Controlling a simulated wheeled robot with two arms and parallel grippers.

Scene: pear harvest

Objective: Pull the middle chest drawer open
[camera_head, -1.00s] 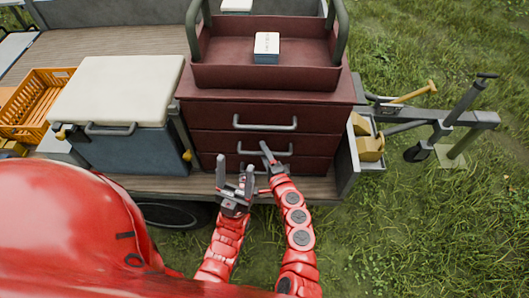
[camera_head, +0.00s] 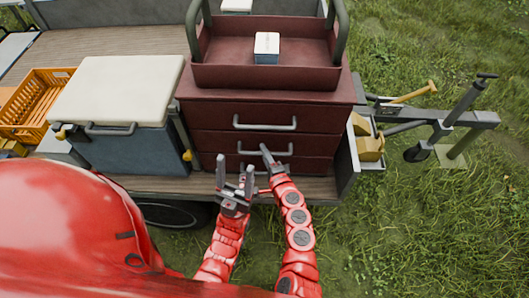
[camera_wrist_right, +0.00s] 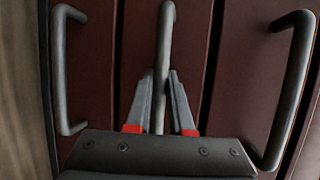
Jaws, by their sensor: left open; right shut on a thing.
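The dark red chest (camera_head: 340,117) stands on the trailer bed with its drawers stacked below an open top tray. The middle drawer's grey handle (camera_head: 282,153) is partly hidden by my right gripper (camera_head: 267,158). In the right wrist view the same handle (camera_wrist_right: 166,40) runs between the two fingers of my right gripper (camera_wrist_right: 161,95), which is shut on it. The middle drawer's front (camera_head: 215,143) looks flush with its neighbours. My left gripper (camera_head: 235,178) is open and empty, in front of the lower drawers, left of my right gripper.
The top drawer handle (camera_head: 265,122) is just above; the bottom one (camera_wrist_right: 60,70) shows in the wrist view. A blue cooler with a white lid (camera_head: 115,88) stands close on the left. A grey side panel (camera_head: 346,160) bounds the right. Grass (camera_head: 430,230) is open in front.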

